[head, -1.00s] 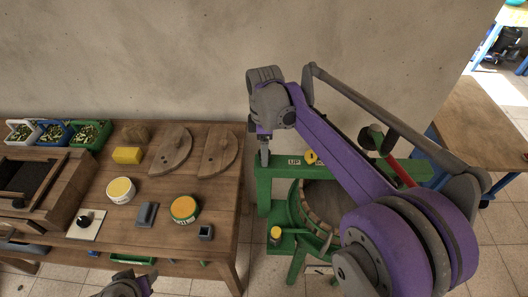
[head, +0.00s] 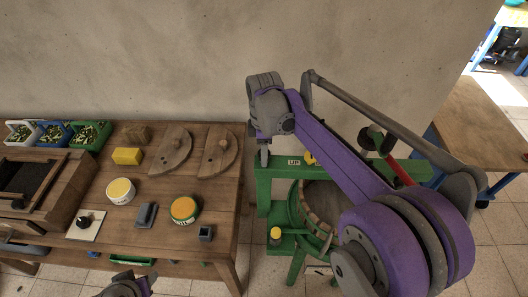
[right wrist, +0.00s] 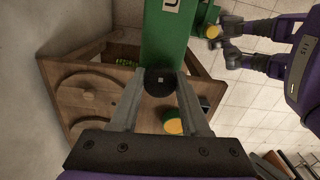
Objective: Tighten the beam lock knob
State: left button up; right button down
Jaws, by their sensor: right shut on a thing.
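The beam lock knob (right wrist: 159,82) is a dark round disc with a small pale square, at the end of the green beam (right wrist: 165,40). My right gripper (right wrist: 160,88) is shut on it, one grey finger on each side in the right wrist view. In the head view my right gripper (head: 263,158) points down at the left end of the green beam (head: 345,170), where it hides the knob. My left gripper (head: 127,277) is partly in view at the bottom edge, over the front of the bench; its jaws are not clear.
The wooden bench (head: 230,190) left of the beam holds half-round boards (head: 172,152), a yellow block (head: 127,156), tins (head: 185,210) and small crates (head: 90,135). A slatted wooden tub (head: 318,205) stands under the beam. A wall is close behind.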

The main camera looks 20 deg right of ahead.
jog(key=shift+m, duration=0.3)
jog(key=m, duration=0.8)
jog(key=shift+m, duration=0.4)
jog(key=m, duration=0.4)
jog(key=shift+m+b, duration=0.3)
jog(key=shift+b, duration=0.05)
jog(key=shift+r+m, duration=0.1)
jog(key=shift+m, duration=2.2)
jog(key=shift+c, duration=1.9)
grip_release()
